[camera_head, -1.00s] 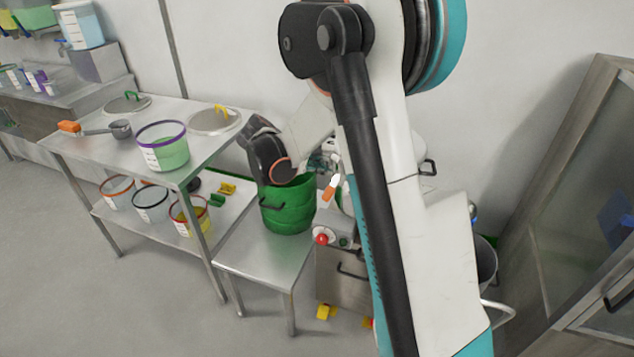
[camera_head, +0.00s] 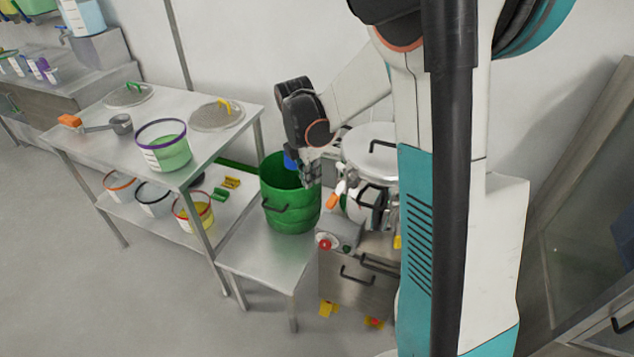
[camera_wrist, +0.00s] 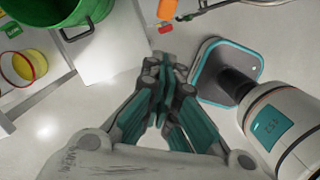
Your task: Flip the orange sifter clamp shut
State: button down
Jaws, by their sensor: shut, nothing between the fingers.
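The sifter clamp (camera_head: 332,202) has an orange handle end and a white part above it. It sticks out at a slant from the left side of the sifter (camera_head: 366,150), a pale drum with a black-handled lid. The orange piece at the top of the wrist view (camera_wrist: 166,9) looks like the same handle. My gripper (camera_head: 312,174) is at the green bucket's right rim in the head view, just above and left of the clamp and apart from it. In the wrist view my gripper's fingers (camera_wrist: 164,62) are together and empty. Whether the clamp is latched cannot be told.
A green bucket (camera_head: 280,215) stands on a low steel table (camera_head: 260,255) left of the sifter. A control box with a red button (camera_head: 325,244) is below the clamp. A steel bench (camera_head: 90,150) with tubs is farther left. My arm hides the sifter's right side.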

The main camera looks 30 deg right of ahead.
aim_at(336, 195)
jog(key=d+f+b, duration=0.4)
jog(key=f, duration=0.7)
jog(key=shift+w+d, duration=0.2)
jog(key=shift+d, duration=0.1)
